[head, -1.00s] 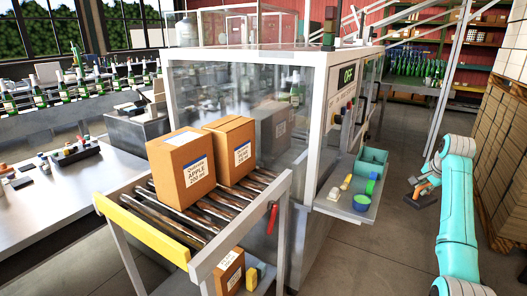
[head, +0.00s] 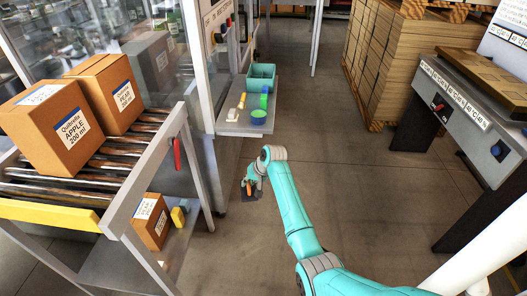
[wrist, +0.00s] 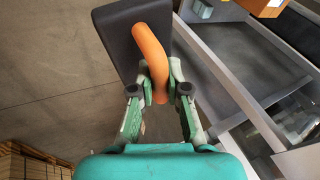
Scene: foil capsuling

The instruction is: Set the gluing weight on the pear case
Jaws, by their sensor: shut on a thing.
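The gluing weight is a dark block (head: 251,196) with an orange handle (wrist: 152,55). My gripper (wrist: 160,76) is shut on that handle, and the block (wrist: 122,38) hangs clear of other things. In the head view my gripper (head: 254,183) is over open floor, right of the roller conveyor. The case behind and right of the apple case (head: 50,125) on the rollers has a label that seems to read PEAR (head: 105,92). A smaller case (head: 150,222) sits on the shelf below; its label is too small to read surely.
The roller conveyor (head: 120,225) has a metal side rail and a red lever (head: 177,158). Stacked cartons (head: 400,60) and a slanted console (head: 455,100) stand right. The floor between is clear.

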